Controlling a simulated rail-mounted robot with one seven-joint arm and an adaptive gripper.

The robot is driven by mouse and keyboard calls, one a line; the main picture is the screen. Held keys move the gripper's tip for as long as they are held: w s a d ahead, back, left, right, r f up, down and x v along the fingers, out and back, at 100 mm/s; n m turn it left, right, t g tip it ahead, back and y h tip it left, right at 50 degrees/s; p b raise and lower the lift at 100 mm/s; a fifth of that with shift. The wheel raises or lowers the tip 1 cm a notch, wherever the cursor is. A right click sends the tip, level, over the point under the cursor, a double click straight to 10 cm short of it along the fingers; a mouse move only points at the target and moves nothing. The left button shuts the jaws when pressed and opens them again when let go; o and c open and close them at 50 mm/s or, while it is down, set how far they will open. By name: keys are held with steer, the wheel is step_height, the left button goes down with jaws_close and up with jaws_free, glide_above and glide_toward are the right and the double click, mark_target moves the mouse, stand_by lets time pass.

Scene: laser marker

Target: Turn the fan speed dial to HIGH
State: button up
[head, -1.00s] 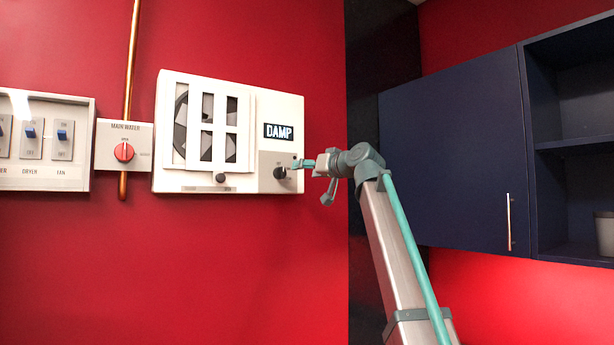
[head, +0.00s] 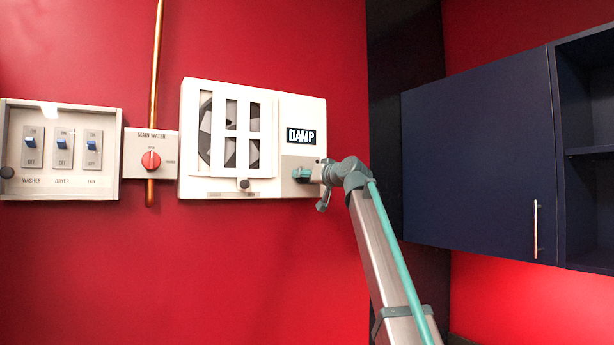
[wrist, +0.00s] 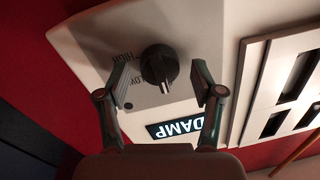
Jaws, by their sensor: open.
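The fan speed dial (wrist: 159,65) is a black round knob with a pale pointer, on a grey plate of the white fan unit (head: 307,112). In the wrist view, turned nearly upside down, the pointer faces down the picture. The words HIGH (wrist: 128,50) and LOW (wrist: 129,82) are printed left of the knob. My gripper (head: 303,174) is open, with one finger on each side of the knob. Gaps show between fingers and knob in the wrist view; how deep the tips reach is unclear.
A display reading DAMP (head: 301,136) is above the dial. A fan window with a small dark knob (head: 244,184) is to the left. Further left are a red main water knob (head: 151,160) and a switch box (head: 64,195). A dark blue cabinet (head: 485,160) hangs at right.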

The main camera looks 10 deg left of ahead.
steer(key=c, duration=1.2)
steer(key=shift+o, duration=0.2)
steer(key=shift+f+m+b, duration=0.1)
steer(key=shift+m+b, duration=0.2)
steer(key=shift+f+m+t+h+p, duration=0.15)
steer(key=shift+m+t+p, duration=0.2)
steer(key=shift+m, duration=3.8)
steer(key=shift+m+t+h+p, duration=0.25)
steer(key=shift+m+p, duration=0.15)
steer(key=shift+m, duration=3.7)
steer(key=shift+f+m+t+h+p, duration=0.1)
steer(key=shift+m+t+p, duration=0.25)
steer(key=shift+m, duration=3.8)
